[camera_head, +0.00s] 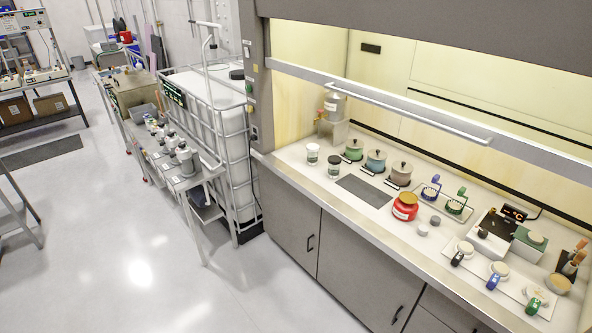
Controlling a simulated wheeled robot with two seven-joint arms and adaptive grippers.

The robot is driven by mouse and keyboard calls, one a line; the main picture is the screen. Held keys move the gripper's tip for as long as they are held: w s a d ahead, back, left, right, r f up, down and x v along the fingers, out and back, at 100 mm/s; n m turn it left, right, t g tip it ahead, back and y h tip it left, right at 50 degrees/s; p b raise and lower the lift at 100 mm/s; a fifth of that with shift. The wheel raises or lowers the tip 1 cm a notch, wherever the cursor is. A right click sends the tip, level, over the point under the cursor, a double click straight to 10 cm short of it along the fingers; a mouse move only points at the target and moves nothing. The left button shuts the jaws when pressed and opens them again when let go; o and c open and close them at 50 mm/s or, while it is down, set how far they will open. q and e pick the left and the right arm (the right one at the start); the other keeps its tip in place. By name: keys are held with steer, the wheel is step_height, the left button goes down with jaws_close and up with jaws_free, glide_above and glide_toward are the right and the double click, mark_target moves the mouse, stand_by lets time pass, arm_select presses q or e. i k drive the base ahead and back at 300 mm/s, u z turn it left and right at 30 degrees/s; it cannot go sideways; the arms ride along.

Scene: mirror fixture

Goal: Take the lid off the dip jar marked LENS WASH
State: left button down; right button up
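I see several lidded vessels on the bench in the fume hood, and no LENS WASH marking is legible at this size. A green lidded pot (354,152), a blue lidded pot (376,163) and a grey-brown lidded pot (400,178) stand in a row towards the back. A white-topped jar (312,155) and a dark-topped jar (334,167) stand upright left of them. I cannot tell which one is the dip jar. Neither of my grippers is in view.
A dark mat (364,190) lies between the jars and the front edge. A white tray (512,284) with several handled vessels is at the right. A sash bar (440,122) crosses above the bench. A cart (180,165) stands left, with open floor before it.

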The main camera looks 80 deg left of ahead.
mark_target(401, 166)
steer(key=u, duration=0.6)
steer(key=k, duration=0.85)
steer(key=u, duration=1.4)
steer(key=i, duration=0.65)
steer(key=u, duration=0.9)
steer(key=i, duration=0.75)
steer(key=z, duration=0.65)
steer(key=i, duration=0.85)
steer(key=z, duration=0.9)
